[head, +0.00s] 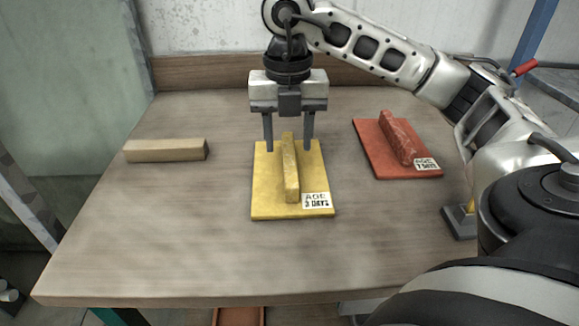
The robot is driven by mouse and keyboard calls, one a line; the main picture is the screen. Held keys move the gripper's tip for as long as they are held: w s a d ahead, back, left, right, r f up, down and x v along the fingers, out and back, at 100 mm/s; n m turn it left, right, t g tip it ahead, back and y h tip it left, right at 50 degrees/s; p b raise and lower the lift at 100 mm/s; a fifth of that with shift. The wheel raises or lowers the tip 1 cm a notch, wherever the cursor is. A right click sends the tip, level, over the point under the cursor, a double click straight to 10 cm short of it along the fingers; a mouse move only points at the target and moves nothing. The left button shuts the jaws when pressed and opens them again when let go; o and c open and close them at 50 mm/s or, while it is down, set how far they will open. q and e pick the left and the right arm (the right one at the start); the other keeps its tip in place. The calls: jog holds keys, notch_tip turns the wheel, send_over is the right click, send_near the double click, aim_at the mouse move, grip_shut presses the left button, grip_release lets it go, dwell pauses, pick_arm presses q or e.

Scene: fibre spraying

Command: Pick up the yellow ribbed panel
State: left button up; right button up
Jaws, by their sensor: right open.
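The yellow ribbed panel (269,192) lies flat in the middle of the wooden table. Its raised rib (291,172) runs front to back, and a white label reading "AGE 3 DAYS" sits at its front right corner. My right gripper (290,147) is open and points down over the panel's far end. Its two fingers are on either side of the rib, with a gap to it. I cannot tell whether the fingertips touch the plate. My left gripper is not in view.
A red ribbed panel (371,145) with a label lies to the right. A wooden block (165,150) lies to the left. A grey-based object (460,222) stands at the right edge, partly hidden by my arm. The table (160,245) is clear in front.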

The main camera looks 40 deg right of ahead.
aim_at(289, 155)
jog(key=f, duration=0.3)
jog(key=shift+s+f, duration=0.2)
jog(key=shift+f, duration=0.15)
grip_shut()
jog(key=shift+r, duration=0.1)
jog(key=shift+w+r, duration=0.1)
